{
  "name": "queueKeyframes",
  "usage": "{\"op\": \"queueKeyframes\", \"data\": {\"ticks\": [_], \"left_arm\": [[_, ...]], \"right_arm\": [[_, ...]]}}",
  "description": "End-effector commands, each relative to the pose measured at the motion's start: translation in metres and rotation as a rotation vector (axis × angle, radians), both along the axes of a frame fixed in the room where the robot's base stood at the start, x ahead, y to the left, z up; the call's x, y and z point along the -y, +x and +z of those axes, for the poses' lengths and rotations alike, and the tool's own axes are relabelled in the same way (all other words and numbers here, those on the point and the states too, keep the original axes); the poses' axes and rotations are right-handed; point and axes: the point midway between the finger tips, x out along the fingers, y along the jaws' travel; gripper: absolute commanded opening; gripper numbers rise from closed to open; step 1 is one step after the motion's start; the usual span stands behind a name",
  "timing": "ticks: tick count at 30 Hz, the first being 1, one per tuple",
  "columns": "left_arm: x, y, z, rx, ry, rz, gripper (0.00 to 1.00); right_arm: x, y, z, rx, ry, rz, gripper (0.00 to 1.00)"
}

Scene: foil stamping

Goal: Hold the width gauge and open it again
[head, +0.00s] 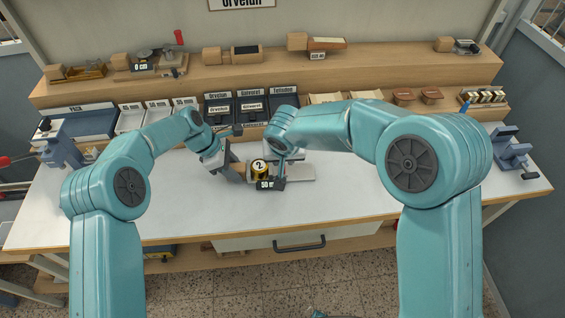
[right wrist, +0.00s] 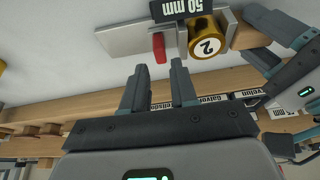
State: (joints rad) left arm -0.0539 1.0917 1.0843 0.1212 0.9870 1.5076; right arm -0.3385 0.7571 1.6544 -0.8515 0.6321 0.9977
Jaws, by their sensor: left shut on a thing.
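The width gauge is a grey metal plate (head: 300,173) with a gold drum (head: 259,168) marked 2, a black "50 mm" tag (head: 268,185) and a wooden grip, lying on the white bench. In the right wrist view the gauge's plate (right wrist: 125,38), a red tab (right wrist: 159,48), the gold drum (right wrist: 206,42) and the wooden grip (right wrist: 246,38) show. My left gripper (head: 236,170) is shut on the wooden grip at the gauge's left end. My right gripper (right wrist: 158,85) is open with nothing between its fingers, close to the red tab and apart from it.
Labelled black trays (head: 251,106) and white trays (head: 130,118) line the back of the bench. A blue-grey device (head: 58,145) stands at the left and another (head: 510,150) at the right. The front of the bench top is clear.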

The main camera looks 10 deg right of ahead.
Motion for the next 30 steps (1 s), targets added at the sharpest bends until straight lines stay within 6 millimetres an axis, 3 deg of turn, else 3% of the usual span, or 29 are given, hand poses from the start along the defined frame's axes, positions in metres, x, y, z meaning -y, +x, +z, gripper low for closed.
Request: {"op": "queueKeyframes", "data": {"ticks": [3,9,20,22,23,30], "left_arm": [[0.000,0.001,0.001,0.001,0.000,0.002,0.10],[0.000,0.000,0.001,0.001,0.000,0.000,0.10],[0.000,0.000,0.000,0.001,0.000,0.000,0.10],[0.000,0.000,0.000,0.001,0.000,0.000,0.10],[0.000,0.000,0.000,0.001,0.000,0.000,0.10],[0.000,0.000,0.000,0.001,0.000,0.000,0.10]], "right_arm": [[0.001,0.009,-0.023,-0.002,0.000,-0.001,0.28],[0.001,0.019,-0.046,-0.001,0.001,-0.002,0.28],[0.001,0.021,-0.051,0.001,0.003,-0.002,0.28],[0.001,0.021,-0.051,0.001,0.003,-0.002,0.05],[0.001,0.021,-0.051,0.001,0.003,-0.002,0.00],[0.009,0.021,-0.051,0.000,0.003,-0.004,0.00]]}}
